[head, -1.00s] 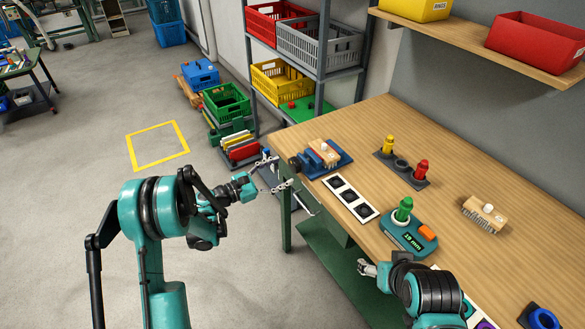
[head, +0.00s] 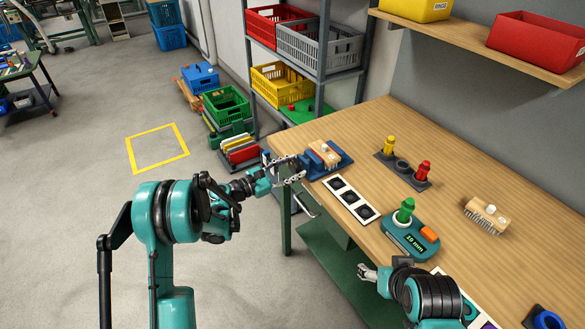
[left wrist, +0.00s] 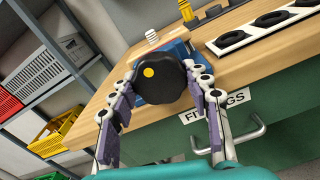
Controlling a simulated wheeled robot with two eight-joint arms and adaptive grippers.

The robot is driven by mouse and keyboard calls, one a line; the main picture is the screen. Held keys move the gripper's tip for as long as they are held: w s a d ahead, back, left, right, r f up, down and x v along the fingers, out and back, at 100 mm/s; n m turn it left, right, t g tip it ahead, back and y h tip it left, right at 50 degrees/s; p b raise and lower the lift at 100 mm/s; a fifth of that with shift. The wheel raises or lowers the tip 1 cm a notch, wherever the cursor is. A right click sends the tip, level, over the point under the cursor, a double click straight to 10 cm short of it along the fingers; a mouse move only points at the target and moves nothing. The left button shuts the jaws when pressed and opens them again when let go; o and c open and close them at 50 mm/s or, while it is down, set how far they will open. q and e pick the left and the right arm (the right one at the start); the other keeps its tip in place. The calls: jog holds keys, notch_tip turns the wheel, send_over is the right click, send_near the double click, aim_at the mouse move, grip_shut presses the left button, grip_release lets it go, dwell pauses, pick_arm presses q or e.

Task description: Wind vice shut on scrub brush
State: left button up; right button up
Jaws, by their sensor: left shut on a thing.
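The blue vice (head: 341,163) sits at the table's far left corner. A wooden scrub brush (head: 326,150) with a white knob stands between its jaws; whether the jaws touch it is hard to tell. The vice's black hand knob (left wrist: 148,78), marked with a yellow dot, faces me in the left wrist view and hides much of the vice. My left gripper (head: 291,172) is at the table's edge, its fingers shut on the knob from both sides. My right gripper (head: 366,272) is low in front of the table, too small to read.
A second brush (head: 486,214) lies bristles down on the right of the table (head: 460,155). A teal gauge (head: 413,238) with a green peg, a white strip (head: 350,197) with dark rings and a peg stand (head: 401,168) are nearby. A drawer handle (left wrist: 246,135) sticks out below the knob.

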pick_arm(q)
jog(key=m, duration=0.3)
jog(key=o, duration=1.2)
jog(key=shift+c, duration=0.2)
jog(key=v, duration=1.2)
